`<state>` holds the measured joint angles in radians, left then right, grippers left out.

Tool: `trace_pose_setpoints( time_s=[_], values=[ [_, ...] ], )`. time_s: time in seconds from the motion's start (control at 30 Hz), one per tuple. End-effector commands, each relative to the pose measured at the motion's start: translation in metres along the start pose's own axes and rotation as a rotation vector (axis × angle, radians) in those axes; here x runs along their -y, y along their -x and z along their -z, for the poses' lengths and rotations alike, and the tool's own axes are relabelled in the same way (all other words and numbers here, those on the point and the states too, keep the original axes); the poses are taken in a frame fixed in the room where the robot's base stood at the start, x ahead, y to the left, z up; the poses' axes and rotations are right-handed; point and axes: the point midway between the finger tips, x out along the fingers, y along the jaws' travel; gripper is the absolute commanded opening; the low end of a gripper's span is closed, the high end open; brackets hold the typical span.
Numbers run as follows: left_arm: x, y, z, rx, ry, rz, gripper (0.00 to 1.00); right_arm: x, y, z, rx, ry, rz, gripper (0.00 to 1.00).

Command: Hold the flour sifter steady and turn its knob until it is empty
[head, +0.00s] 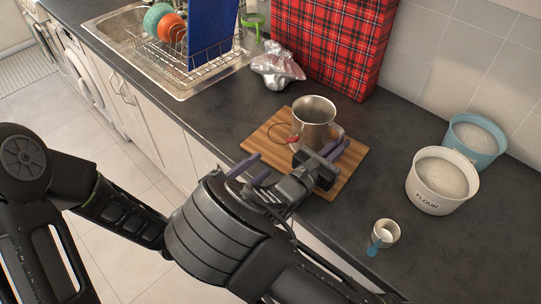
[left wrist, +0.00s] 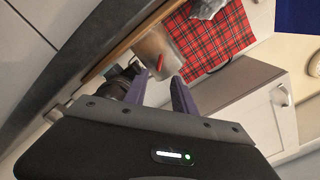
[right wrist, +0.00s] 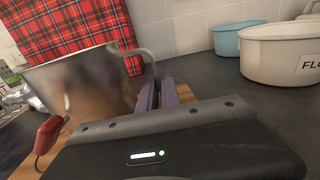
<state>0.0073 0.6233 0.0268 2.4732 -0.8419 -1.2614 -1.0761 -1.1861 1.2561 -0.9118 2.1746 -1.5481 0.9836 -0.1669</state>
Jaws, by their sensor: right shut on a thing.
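The flour sifter (head: 315,118) is a metal cup standing upright on a wooden board (head: 260,139). Its red knob (head: 293,140) sits on a thin wire crank at the side towards the left gripper; the knob also shows in the left wrist view (left wrist: 160,62) and the right wrist view (right wrist: 49,134). My right gripper (head: 335,150) is shut on the sifter's handle (right wrist: 151,58) at the right side. My left gripper (head: 260,165) is open and empty, short of the sifter, with the knob beyond its fingers in the left wrist view.
A white FLOUR tub (head: 428,205) and a blue tub (head: 455,154) stand at the right. A small cup with a blue handle (head: 386,234) is nearer. A plaid box (head: 330,45), crumpled foil (head: 277,67) and a dish rack (head: 205,68) stand behind. The front-left counter is clear.

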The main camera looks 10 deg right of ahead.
Motion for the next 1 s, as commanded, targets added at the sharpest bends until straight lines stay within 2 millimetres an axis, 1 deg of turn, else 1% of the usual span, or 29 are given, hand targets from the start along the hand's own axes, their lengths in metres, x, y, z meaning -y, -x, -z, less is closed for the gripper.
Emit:
trace_pose_setpoints(
  time_s=[0.03,0.13,0.43,0.57,0.67,0.77,0.87,0.97,1.0],
  values=[
    [0.001,0.007,-0.001,0.003,0.0,0.001,0.32,0.0,0.0,0.0,0.0,0.0,0.0,0.0],
    [0.0,0.014,0.0,0.001,0.0,-0.001,0.32,0.0,0.0,0.0,0.0,0.0,0.0,0.0],
    [0.0,0.016,0.0,0.0,0.0,0.0,0.32,0.0,0.0,0.0,0.0,0.0,0.0,0.0],
    [0.001,0.016,-0.002,0.008,0.007,0.001,0.42,0.0,0.0,0.0,0.0,0.0,0.0,0.0],
    [0.004,0.015,-0.011,0.035,0.038,0.01,0.51,0.0,0.0,0.0,0.0,0.0,0.0,0.0],
    [0.011,0.015,-0.029,0.092,0.101,0.027,0.58,0.0,0.0,0.0,0.0,0.0,0.0,0.0],
    [0.021,0.017,-0.055,0.178,0.208,0.056,0.58,0.0,0.0,0.0,0.0,0.0,0.0,0.0],
    [0.035,0.023,-0.09,0.285,0.364,0.105,0.58,0.0,0.0,0.0,0.0,0.0,0.0,0.0],
    [0.041,0.026,-0.104,0.329,0.437,0.13,0.58,0.0,0.0,0.0,0.0,0.0,0.0,0.0]
  ],
)
